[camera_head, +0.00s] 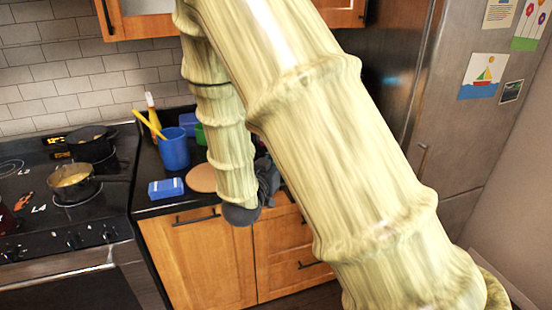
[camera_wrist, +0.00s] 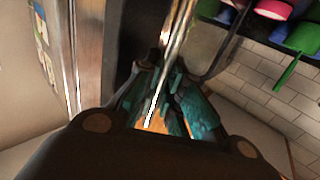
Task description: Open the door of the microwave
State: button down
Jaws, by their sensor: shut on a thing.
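The microwave cannot be made out in the head view; my pale, ribbed arm covers the middle of the picture. In the wrist view a shiny upright metal bar (camera_wrist: 182,30) runs down between the fingers of my gripper (camera_wrist: 168,78). It looks like the microwave door's handle, but the door itself is not clear. The teal fingers are shut on this bar. In the head view my gripper (camera_head: 267,180) shows only as a dark shape beside the wrist, at the counter's front edge. What it holds is hidden there, and how far the door stands open cannot be told.
A stove with pots (camera_head: 72,184) stands at the left. A blue cup (camera_head: 174,148), a blue box (camera_head: 166,188) and a round brown board (camera_head: 201,178) are on the dark counter. Wooden cabinets (camera_head: 200,260) are below. A steel fridge (camera_head: 450,130) stands at the right.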

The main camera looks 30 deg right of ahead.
dwell(0.4)
jog(key=c, duration=1.5)
grip_release()
jog(key=shift+a, duration=0.1)
jog(key=v, duration=1.2)
jog(key=shift+w+f, duration=0.1)
